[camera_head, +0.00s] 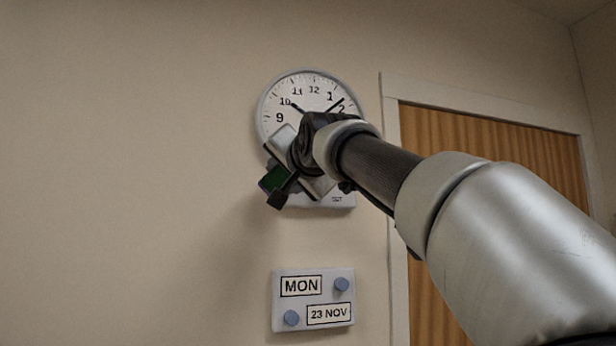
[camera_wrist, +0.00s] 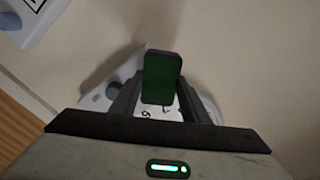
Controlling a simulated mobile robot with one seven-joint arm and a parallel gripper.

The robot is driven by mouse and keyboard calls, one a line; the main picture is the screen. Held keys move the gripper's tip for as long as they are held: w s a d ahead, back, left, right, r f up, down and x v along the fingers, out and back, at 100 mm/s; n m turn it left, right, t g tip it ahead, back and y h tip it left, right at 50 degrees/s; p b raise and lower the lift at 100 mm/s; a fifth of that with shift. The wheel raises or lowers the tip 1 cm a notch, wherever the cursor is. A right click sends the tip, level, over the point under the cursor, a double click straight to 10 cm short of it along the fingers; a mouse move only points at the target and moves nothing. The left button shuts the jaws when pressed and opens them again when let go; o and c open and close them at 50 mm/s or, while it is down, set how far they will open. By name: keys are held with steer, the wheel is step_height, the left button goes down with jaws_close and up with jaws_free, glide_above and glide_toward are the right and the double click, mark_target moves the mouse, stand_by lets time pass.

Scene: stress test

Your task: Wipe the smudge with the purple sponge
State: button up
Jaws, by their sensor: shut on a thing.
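My gripper (camera_head: 285,170) is raised in front of the wall, over the lower part of the clock in the head view. It is shut on a sponge (camera_head: 273,179), whose showing face is dark green. In the wrist view the sponge (camera_wrist: 162,80) stands between the two fingers of my gripper (camera_wrist: 160,98), with a thin purple strip at its far edge. I cannot tell whether the sponge touches anything beyond the fingers. No smudge can be made out in either view; my gripper and arm hide part of the clock.
The round clock (camera_head: 271,103) hangs on the wall, with a pale panel (camera_head: 344,200) at its base. Below is a white date panel (camera_head: 313,286) with two blue knobs. A wooden door (camera_head: 520,140) in a white frame is at right. The wall at left is bare.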

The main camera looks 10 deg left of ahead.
steer(key=shift+p+x, duration=0.55)
steer(key=shift+x, duration=0.4)
steer(key=shift+w+d, duration=0.25)
steer(key=shift+d, duration=0.35)
steer(key=shift+w+d, duration=0.3)
steer(key=shift+d, duration=0.35)
steer(key=shift+w+d, duration=0.25)
steer(key=shift+d, duration=0.35)
steer(key=shift+w, duration=0.1)
steer(key=shift+s+a, duration=0.3)
steer(key=shift+a, duration=0.35)
steer(key=shift+s+a, duration=0.25)
steer(key=shift+a, duration=0.4)
steer(key=shift+s+a, duration=0.3)
steer(key=shift+a, duration=0.35)
steer(key=shift+s+d+f+b, duration=0.15)
steer(key=shift+s+f+b, duration=0.05)
steer(key=shift+s+b, duration=0.35)
steer(key=shift+b+v, duration=1)
steer(key=shift+v, duration=1.4)
